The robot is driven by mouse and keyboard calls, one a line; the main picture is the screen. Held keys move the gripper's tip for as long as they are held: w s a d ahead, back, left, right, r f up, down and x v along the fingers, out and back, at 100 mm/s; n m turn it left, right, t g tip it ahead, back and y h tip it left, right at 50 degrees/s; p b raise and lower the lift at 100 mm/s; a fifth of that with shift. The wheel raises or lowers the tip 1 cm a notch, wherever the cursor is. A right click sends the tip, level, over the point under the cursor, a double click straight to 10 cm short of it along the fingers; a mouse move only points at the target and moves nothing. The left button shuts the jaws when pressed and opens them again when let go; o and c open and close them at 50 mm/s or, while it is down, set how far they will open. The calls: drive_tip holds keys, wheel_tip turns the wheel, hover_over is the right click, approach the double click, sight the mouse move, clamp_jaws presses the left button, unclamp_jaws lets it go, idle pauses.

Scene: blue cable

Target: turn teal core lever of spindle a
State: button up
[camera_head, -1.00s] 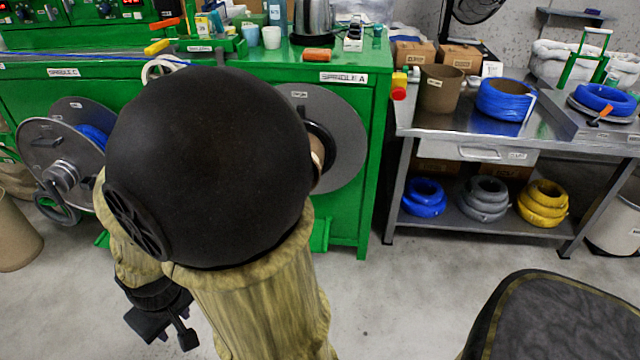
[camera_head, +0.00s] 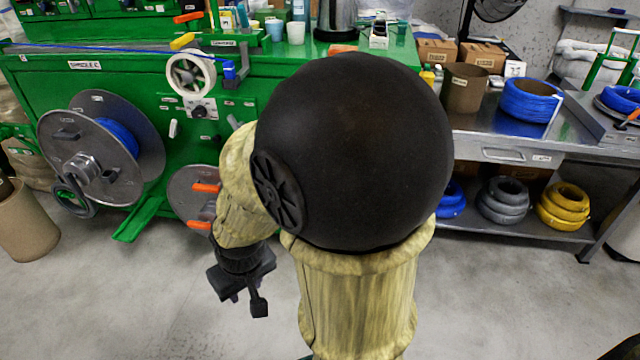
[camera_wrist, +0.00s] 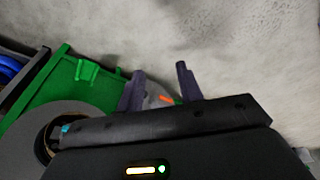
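Spindle A is hidden behind my arm's black joint in the head view. In the wrist view, a grey disc (camera_wrist: 22,132) with a brown core shows at the lower left, likely a spindle. A small teal piece (camera_wrist: 65,129) shows in that core, partly covered by my gripper's body; I cannot tell whether it is the core lever. My gripper (camera_wrist: 161,84) has its two fingers apart with nothing between them, away from the disc. In the head view my gripper (camera_head: 246,298) hangs low, over the floor in front of the green bench.
Spindle C (camera_head: 80,165), a grey reel with blue cable, stands at the left of the green bench (camera_head: 40,95). A smaller grey reel (camera_head: 185,190) with orange handles is partly behind my arm. A metal table (camera_head: 475,130) with cable coils is right. The floor in front is open.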

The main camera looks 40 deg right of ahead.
drive_tip(key=o, duration=0.7)
drive_tip(key=shift+w+f, duration=0.15)
drive_tip(key=shift+w, duration=0.1)
drive_tip(key=shift+o, duration=0.7)
drive_tip(key=w+d+f+m+t+p, duration=0.1)
drive_tip(key=w+f+m+t, duration=0.1)
drive_tip(key=w+f+m, duration=0.2)
drive_tip(key=shift+w+d+f+h, duration=0.3)
drive_tip(key=shift+w+d+h, duration=0.1)
drive_tip(key=shift+w, duration=0.7)
drive_tip(key=w+d+f+m+t+h+p, duration=0.2)
drive_tip(key=w+d+f+m+h, duration=0.15)
drive_tip(key=d, duration=0.25)
drive_tip(key=s+d+r+m+t+h+p, duration=0.2)
drive_tip(key=d+t+h, duration=0.3)
drive_tip(key=d+h, duration=0.4)
drive_tip(key=d+r, duration=0.1)
drive_tip(key=d, duration=0.1)
drive_tip(key=shift+d+r, duration=0.2)
drive_tip(key=shift+d, duration=0.2)
drive_tip(key=shift+w+d+f, duration=0.1)
drive_tip(key=shift+w, duration=0.05)
